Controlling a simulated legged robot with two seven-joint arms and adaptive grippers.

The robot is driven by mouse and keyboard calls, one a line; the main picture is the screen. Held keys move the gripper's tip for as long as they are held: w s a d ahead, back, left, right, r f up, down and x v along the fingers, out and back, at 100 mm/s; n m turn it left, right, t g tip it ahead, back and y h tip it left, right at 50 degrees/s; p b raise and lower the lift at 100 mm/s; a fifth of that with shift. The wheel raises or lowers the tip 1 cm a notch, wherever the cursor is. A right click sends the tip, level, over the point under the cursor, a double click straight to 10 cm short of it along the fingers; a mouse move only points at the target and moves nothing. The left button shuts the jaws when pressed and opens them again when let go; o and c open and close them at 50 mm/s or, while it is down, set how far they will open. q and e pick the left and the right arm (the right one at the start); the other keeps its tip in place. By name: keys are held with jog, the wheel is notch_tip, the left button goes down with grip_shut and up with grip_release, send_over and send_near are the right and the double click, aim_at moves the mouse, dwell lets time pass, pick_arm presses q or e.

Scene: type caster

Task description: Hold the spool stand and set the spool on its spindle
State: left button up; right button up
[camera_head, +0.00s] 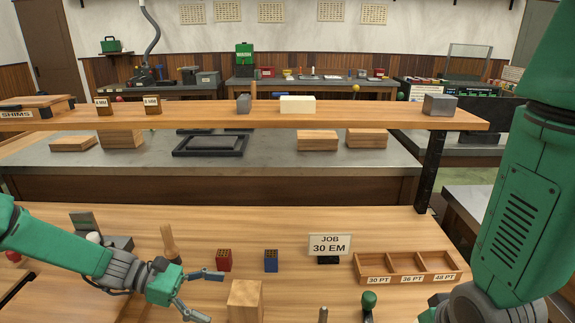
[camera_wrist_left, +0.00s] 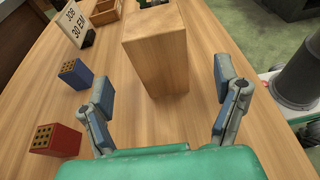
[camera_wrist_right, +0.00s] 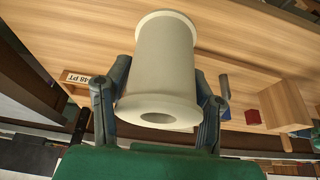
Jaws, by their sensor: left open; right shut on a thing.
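A pale cream spool (camera_wrist_right: 162,65) with wide flanges and a round bore fills the middle of the right wrist view. My right gripper (camera_wrist_right: 160,82) is shut on it, with a finger on each side; in the head view this gripper is out of frame. My left gripper (camera_head: 212,297) is open and empty, just left of a plain wooden block (camera_head: 245,300). In the left wrist view the block (camera_wrist_left: 155,55) stands upright beyond and between the spread fingers. A grey upright pin (camera_head: 323,314) shows at the head view's bottom edge; its base is cut off, so I cannot tell whether it is the spindle.
A red block (camera_head: 224,260) and a blue block (camera_head: 271,260) with holes stand behind the wooden block. A job sign (camera_head: 330,245), a divided wooden tray (camera_head: 408,267) and a green-knobbed tool (camera_head: 368,300) are to the right. A raised shelf (camera_head: 350,113) crosses behind.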

aim_at(261, 310)
pick_arm(q)
jog(key=b+x, duration=0.2)
jog(key=x, duration=0.5)
jog(key=shift+w+d+f, duration=0.1)
jog(key=shift+d+f, duration=0.15)
jog(key=shift+d, duration=0.05)
jog(key=c, duration=0.5)
jog(key=shift+o, duration=0.2)
jog(key=c, duration=0.9)
jog(key=shift+o, duration=0.2)
